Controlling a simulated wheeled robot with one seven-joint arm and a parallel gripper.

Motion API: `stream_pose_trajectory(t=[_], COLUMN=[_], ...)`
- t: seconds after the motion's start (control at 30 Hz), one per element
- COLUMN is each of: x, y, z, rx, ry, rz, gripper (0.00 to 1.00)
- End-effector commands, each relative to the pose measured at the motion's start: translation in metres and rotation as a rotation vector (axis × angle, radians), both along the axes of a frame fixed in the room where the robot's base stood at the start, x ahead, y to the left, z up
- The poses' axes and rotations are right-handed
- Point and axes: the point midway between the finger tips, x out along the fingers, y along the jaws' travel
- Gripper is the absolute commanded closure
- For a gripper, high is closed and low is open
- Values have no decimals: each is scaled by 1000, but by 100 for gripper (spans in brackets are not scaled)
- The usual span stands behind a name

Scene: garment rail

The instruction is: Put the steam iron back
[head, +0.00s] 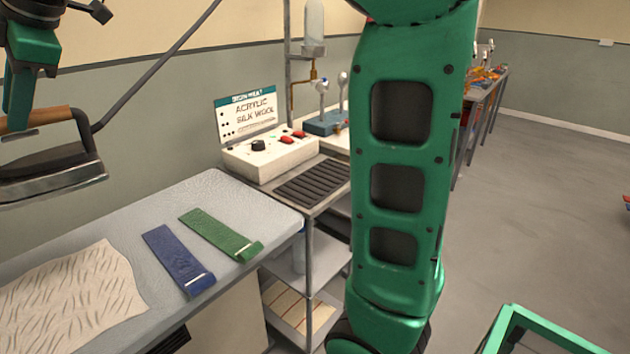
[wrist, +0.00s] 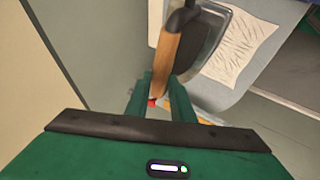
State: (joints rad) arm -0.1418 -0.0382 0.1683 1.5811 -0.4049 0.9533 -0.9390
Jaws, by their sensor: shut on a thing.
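The steam iron (head: 55,172) has a dark body, a grey metal sole and a brown wooden handle. It hangs in the air at the left of the head view, above the padded board (head: 255,205), with its cord running up. My gripper (head: 18,112) is shut on the wooden handle. In the wrist view the handle of the iron (wrist: 168,55) runs between the fingertips of my gripper (wrist: 160,90). A dark ribbed pad (head: 313,186) lies on a metal stand right of the board, in front of the control box; nothing lies on it.
A blue strap (head: 178,260), a green strap (head: 220,235) and a creased cream cloth (head: 75,300) lie on the board. The white control box (head: 268,155) with a printed sign (head: 247,115) stands behind the pad. Open floor (head: 540,200) lies to the right.

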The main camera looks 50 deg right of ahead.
Motion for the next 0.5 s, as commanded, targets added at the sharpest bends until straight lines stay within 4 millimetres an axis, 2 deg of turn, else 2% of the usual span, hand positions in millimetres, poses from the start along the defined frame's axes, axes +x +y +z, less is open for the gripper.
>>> stream_pose_trajectory(t=[0.17, 0.27, 0.37, 0.5], x=[9, 16, 23, 32], y=[-23, -43, -69, -113], z=[-2, -6, -11, -20], rx=[4, 5, 5, 8], ry=[-6, -5, -3, -4], rz=[-49, -92, -143, -234], gripper=[100, 100, 100, 100])
